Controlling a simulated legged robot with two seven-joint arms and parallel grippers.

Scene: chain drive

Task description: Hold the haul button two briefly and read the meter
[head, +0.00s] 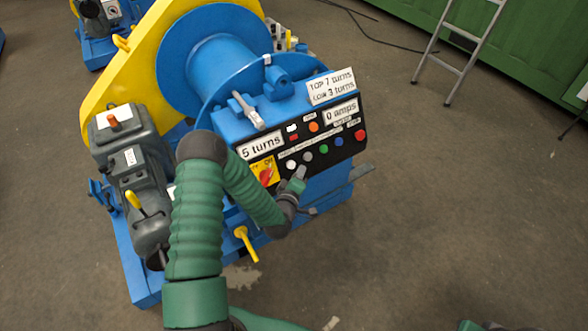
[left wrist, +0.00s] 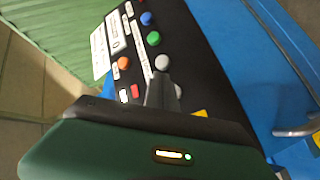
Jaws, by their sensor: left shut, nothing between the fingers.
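The black control panel (head: 330,150) on the blue winch carries a row of white, grey, green, blue and red buttons. My left gripper (head: 301,171) is shut and empty, its tips just in front of the grey button (head: 308,156). In the left wrist view, the fingertips (left wrist: 164,74) overlap the lower edge of the grey button (left wrist: 162,62); I cannot tell whether they touch it. A white button (left wrist: 178,91) is partly hidden beside the fingers. The small button labels are unreadable. The meter (head: 341,110) reads 0 amps.
A display (head: 261,146) reads "5 turns". A card (head: 331,86) reads "TOP 7 turns, LOW 3 turns". A red rotary switch (head: 266,176) on yellow is left of the buttons. A grey lever (head: 248,110) stands above the panel.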

